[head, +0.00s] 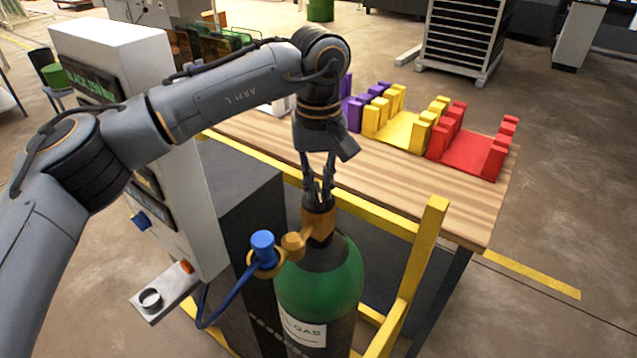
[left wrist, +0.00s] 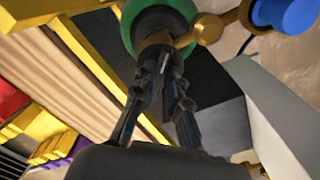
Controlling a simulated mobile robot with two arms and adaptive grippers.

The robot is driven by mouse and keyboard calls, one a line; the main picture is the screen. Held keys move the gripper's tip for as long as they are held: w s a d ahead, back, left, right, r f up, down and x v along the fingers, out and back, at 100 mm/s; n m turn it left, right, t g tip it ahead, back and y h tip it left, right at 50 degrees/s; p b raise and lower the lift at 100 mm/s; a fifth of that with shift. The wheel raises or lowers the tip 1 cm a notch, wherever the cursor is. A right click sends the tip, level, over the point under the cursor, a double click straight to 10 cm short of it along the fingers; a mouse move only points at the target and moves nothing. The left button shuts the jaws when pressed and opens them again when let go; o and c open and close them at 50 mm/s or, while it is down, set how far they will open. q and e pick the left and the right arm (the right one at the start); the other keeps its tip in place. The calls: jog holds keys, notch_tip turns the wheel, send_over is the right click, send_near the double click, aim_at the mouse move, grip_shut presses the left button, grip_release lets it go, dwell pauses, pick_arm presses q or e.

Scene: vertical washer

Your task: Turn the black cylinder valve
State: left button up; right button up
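The green gas cylinder (head: 335,277) stands upright with a white label, inside a yellow frame. On its brass neck (head: 322,226) is the black valve (head: 319,204). My left gripper (head: 319,193) points down from above, with its fingertips at the black valve. In the left wrist view, the fingers (left wrist: 162,84) lean in toward the dark valve top, with the brass neck (left wrist: 155,42) and green cylinder (left wrist: 150,12) beyond. The fingers partly hide the valve, so I cannot tell whether they clamp it. My right gripper is not in view.
A blue knob (head: 263,244) on a brass side fitting, with a blue hose, sits left of the neck. A white cabinet (head: 195,220) stands to the left. Yellow rails (head: 412,262) and a wooden table (head: 440,205) with purple, yellow and red racks lie behind and right.

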aim_at(318, 192)
pick_arm(q)
jog(key=shift+o, duration=1.4)
jog(key=shift+r, duration=0.15)
notch_tip(318, 192, up, 12)
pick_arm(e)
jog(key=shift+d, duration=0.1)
